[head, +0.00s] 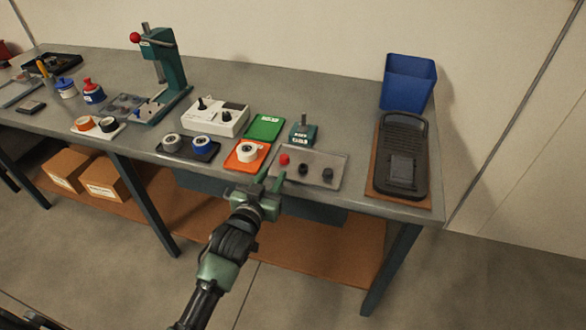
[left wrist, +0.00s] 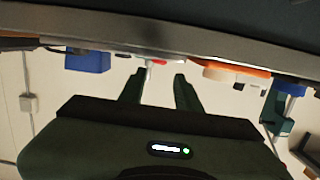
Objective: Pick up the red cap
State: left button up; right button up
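The red cap (head: 284,159) sits at the left end of a grey tray (head: 322,183), beside two black caps (head: 303,169) on the same tray. My left gripper (head: 270,181) is at the front edge of the bench, just short of the tray and apart from the cap. In the left wrist view, which looks upside down, the left gripper (left wrist: 157,82) is open with nothing between its fingers. The red cap (left wrist: 158,62) shows small beyond the gap between the fingertips. My right gripper is in neither view.
An orange tray (head: 235,164) with a white roll lies left of the grey tray. A small green block (head: 303,134) stands behind it. A black device on a brown board (head: 380,188) and a blue bin (head: 408,82) are at right. A green press (head: 172,75) stands farther left.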

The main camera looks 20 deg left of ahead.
aim_at(283, 159)
pick_arm(q)
jog(key=shift+w+d, duration=0.1)
jog(key=shift+w, duration=0.5)
jog(key=w, duration=0.2)
jog(key=w+f, duration=0.1)
jog(key=w, duration=0.1)
jog(key=w+p, duration=0.1)
jog(key=w, duration=0.2)
jog(key=shift+w+d+f, duration=0.1)
jog(key=shift+f, duration=0.15)
grip_shut()
